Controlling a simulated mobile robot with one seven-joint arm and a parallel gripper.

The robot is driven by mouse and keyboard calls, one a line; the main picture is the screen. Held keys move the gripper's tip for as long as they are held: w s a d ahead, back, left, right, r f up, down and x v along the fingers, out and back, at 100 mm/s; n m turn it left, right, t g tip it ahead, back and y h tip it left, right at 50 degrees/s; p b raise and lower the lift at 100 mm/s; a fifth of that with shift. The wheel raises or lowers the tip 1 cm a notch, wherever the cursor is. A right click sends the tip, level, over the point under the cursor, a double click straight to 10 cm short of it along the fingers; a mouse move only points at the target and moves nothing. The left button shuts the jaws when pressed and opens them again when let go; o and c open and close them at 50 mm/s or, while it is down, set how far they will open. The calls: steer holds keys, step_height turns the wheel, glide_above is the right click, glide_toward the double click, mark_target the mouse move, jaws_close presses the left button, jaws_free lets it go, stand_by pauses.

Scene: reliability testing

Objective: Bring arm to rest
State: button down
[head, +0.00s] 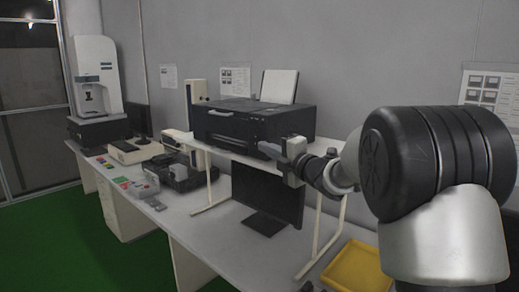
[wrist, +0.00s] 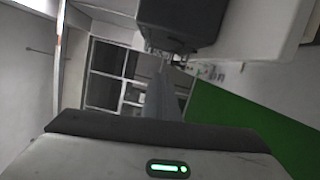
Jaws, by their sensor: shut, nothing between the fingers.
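My arm reaches in from the right of the head view, raised above the bench. My gripper (head: 266,148) points left, in front of the lower right part of the black printer (head: 245,122) in the picture. I cannot tell whether it touches the printer. The gripper is shut and holds nothing that I can see. In the wrist view, its grey fingers (wrist: 161,100) stand together in the middle, above the gripper housing with a green light. A dark box-like shape at the top of that view is probably the printer.
The printer stands on a raised white shelf (head: 228,155) with a monitor (head: 268,198) below. A yellow tray (head: 356,268) lies under my arm. Grey boxes and small coloured items cover the bench (head: 190,222) to the left. A tall white machine (head: 97,75) stands at far left.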

steer(key=shift+s+d, duration=0.1)
steer(key=shift+s, duration=0.1)
steer(key=shift+d+r, duration=0.1)
steer(key=s+d+r+m+h+p, duration=0.1)
steer(key=s+d+r+m+h, duration=0.2)
steer(key=s+d+m+h, duration=0.3)
steer(key=s+d+r+m+h+p, duration=0.25)
steer(key=s+d+m+h, duration=0.2)
steer(key=d+m, duration=0.4)
steer(key=s+f+m+g, duration=0.3)
steer(key=s+f+m, duration=0.1)
steer(key=s, duration=0.7)
steer(key=s+d+f+m+g+p, duration=0.1)
steer(key=s+f+m+g, duration=0.2)
steer(key=s, duration=0.8)
steer(key=s+f+m+g+p, duration=0.1)
steer(key=s+f+m, duration=0.4)
steer(key=s, duration=0.6)
steer(key=shift+s+d+g+h, duration=0.25)
steer(key=shift+g+h, duration=0.2)
steer(key=shift+g, duration=0.45)
steer(key=shift+m, duration=0.25)
